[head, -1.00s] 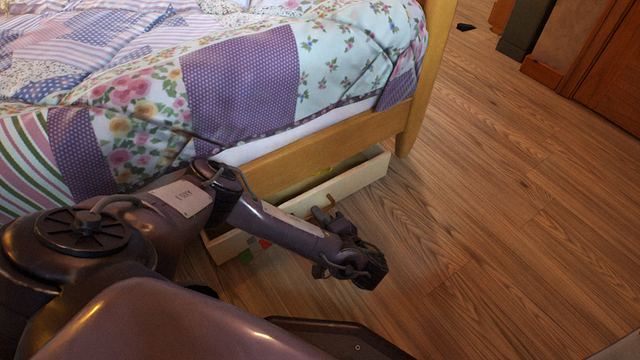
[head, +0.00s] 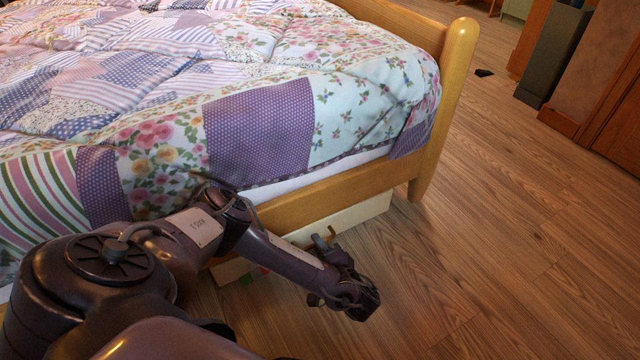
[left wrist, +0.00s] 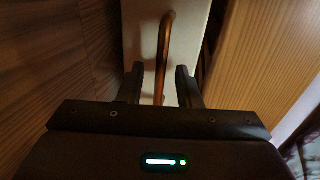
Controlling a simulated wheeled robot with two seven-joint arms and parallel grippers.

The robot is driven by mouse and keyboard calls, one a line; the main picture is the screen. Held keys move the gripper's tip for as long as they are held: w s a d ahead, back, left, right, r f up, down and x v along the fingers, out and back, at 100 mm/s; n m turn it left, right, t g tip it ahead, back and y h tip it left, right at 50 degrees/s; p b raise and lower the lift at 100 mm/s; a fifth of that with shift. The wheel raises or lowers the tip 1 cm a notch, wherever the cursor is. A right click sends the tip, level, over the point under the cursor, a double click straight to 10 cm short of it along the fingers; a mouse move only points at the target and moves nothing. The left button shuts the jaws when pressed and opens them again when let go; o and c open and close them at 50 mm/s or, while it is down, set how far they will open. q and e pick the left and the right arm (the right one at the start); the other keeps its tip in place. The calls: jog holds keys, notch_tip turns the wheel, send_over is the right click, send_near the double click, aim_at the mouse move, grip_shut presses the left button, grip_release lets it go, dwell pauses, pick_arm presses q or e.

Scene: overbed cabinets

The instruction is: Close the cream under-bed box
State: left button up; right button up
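The cream under-bed box (head: 362,215) shows below the bed rail in the head view. Its front panel lies close under the rail and its inside is hidden. My left arm covers part of the panel. My left gripper (head: 343,292) is in front of the panel. In the left wrist view, the cream panel (left wrist: 190,35) has a brown bar handle (left wrist: 162,55). The fingers of my left gripper (left wrist: 160,85) stand on either side of the handle, with gaps visible. My right gripper is not in view.
The wooden bed (head: 335,200) with a patchwork quilt (head: 260,125) stands above the box. Its corner post (head: 445,110) is right of the box. The wooden floor (head: 510,240) is clear to the right. A small dark object (head: 484,72) lies farther back.

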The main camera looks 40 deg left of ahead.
pick_arm(q)
jog(key=p+v, duration=0.4)
jog(key=v, duration=0.3)
jog(key=shift+s+d, duration=0.2)
jog(key=shift+d, duration=0.15)
